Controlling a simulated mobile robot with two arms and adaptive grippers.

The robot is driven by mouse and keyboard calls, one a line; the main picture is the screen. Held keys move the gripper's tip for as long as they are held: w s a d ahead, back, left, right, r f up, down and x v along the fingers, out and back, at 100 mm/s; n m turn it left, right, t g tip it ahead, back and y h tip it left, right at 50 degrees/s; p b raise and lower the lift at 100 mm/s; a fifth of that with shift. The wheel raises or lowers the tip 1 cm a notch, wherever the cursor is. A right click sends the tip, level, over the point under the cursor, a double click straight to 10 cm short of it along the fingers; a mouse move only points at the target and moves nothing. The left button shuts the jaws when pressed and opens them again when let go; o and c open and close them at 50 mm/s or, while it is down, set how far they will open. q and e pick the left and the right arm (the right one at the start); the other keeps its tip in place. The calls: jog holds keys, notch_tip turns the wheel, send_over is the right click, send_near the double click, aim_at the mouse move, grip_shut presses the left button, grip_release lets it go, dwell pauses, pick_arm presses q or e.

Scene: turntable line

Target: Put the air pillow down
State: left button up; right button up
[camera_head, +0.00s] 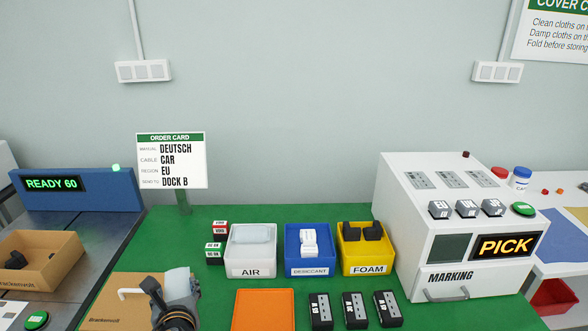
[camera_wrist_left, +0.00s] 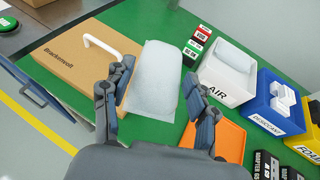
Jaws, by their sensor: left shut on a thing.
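My left gripper (camera_head: 176,300) is shut on a pale, translucent air pillow (camera_wrist_left: 154,78), with one finger along each side in the left wrist view (camera_wrist_left: 158,92). In the head view the pillow (camera_head: 177,281) is partly hidden by the gripper. It is over the front left of the green table, by the right edge of a brown Brackenvolt carton (camera_head: 118,309) with a white handle. I cannot tell whether the pillow touches anything below. Another air pillow (camera_head: 252,234) lies in the white AIR bin (camera_head: 251,270). My right gripper is not in view.
An orange tray (camera_head: 263,312) lies right of the gripper, with several dark labelled blocks (camera_head: 355,310) beside it. Blue DESICCANT (camera_head: 310,271) and yellow FOAM (camera_head: 368,268) bins stand behind. The white MARKING machine (camera_head: 440,230) is at right. Green table (camera_head: 205,300) shows between carton and tray.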

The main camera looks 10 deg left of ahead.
pick_arm(q)
jog(key=s+d+r+m+t+h, duration=0.1)
jog(key=d+r+m+h, duration=0.2)
jog(key=d, duration=0.5)
jog(key=s+d+r+m+t+h, duration=0.1)
jog(key=d+r+m+h, duration=0.2)
jog(key=d, duration=0.5)
jog(key=shift+d+m+t+h, duration=0.2)
jog(key=shift+m+t+h, duration=0.3)
jog(key=shift+h, duration=0.4)
